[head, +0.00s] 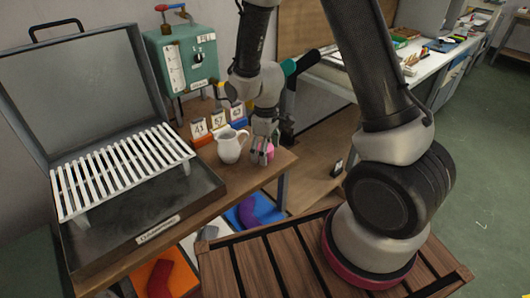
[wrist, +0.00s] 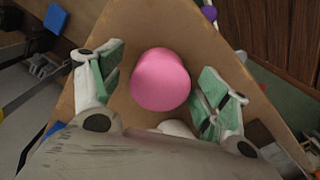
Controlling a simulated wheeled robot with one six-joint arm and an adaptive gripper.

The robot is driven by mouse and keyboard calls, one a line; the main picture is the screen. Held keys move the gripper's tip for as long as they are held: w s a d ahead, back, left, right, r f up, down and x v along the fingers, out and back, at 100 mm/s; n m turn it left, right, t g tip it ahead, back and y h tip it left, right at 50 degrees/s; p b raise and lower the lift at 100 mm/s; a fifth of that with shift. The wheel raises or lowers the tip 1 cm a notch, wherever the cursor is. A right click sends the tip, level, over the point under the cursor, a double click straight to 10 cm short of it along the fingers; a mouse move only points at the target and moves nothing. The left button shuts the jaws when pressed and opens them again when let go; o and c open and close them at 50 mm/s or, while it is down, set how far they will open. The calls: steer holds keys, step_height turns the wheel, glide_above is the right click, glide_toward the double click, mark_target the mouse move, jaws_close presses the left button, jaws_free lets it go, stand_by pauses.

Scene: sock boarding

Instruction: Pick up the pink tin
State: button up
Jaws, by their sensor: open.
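The pink tin (wrist: 160,80) stands on the wooden table, between the two spread fingers of my gripper (wrist: 158,85) in the wrist view. There is a gap between it and each finger, so the gripper is open around or just above it; the exact height is hard to tell. In the head view the pink tin (head: 268,150) is small and partly hidden behind the fingers of my gripper (head: 263,155), which points down near the table's right end.
A white jug (head: 231,146) stands close left of the gripper. Number cards (head: 218,124) stand behind it. An open case with a white slatted rack (head: 122,170) fills the table's left. A green machine (head: 183,58) stands at the back. The table's edge (head: 284,162) is near the tin.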

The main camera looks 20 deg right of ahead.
steer(key=c, duration=1.2)
steer(key=shift+o, duration=0.2)
steer(key=shift+r, duration=0.1)
